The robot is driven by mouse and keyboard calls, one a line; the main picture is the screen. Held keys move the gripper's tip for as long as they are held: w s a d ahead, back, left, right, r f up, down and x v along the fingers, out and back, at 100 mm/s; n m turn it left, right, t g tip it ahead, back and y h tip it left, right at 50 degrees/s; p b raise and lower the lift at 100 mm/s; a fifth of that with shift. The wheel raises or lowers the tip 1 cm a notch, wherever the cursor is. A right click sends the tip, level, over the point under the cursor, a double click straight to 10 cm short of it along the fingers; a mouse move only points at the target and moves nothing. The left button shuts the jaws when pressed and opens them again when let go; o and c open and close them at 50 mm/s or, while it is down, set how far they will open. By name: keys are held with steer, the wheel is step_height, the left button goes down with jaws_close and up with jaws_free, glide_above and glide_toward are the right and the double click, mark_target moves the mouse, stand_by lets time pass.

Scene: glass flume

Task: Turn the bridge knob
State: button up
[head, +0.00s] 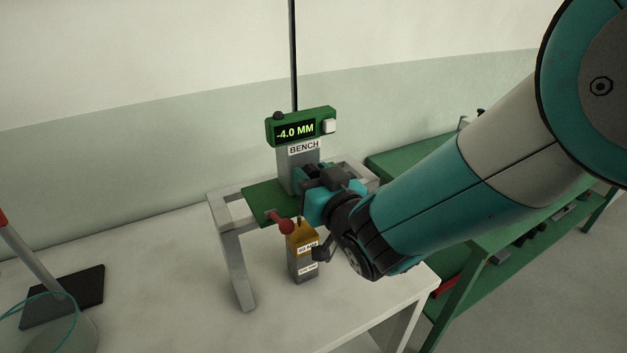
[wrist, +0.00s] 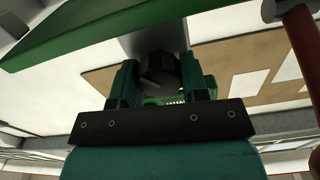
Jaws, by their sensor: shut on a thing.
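The bridge is a pale frame (head: 234,262) with a green plate (head: 262,201) on top. On it stands a grey post with a green readout box (head: 274,134) showing -4.0 MM and a plate marked BENCH. My gripper (head: 316,173) is at the post's base, in front of it. In the head view the knob is hidden behind my gripper.
A lever with a red ball (head: 286,227) sticks out at the plate's front. A grey block with a gold top (head: 301,240) stands below it, close to my wrist. A black plate with a stand (head: 62,297) is at left. A green bench (head: 470,215) stands at right.

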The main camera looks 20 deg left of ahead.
steer(key=n+b, duration=0.4)
steer(key=n, duration=0.1)
steer(key=shift+f, duration=0.15)
steer(key=n+b, duration=0.4)
steer(key=n, duration=0.1)
steer(key=shift+s+a+n, duration=0.1)
steer(key=shift+n, duration=0.2)
steer(key=n+b, duration=0.4)
steer(key=n, duration=0.1)
steer(key=shift+n, duration=0.3)
steer(key=n+b, duration=0.3)
steer(key=n, duration=0.1)
steer(key=shift+n, duration=0.4)
steer(key=o, duration=0.9)
steer(key=shift+o, duration=0.2)
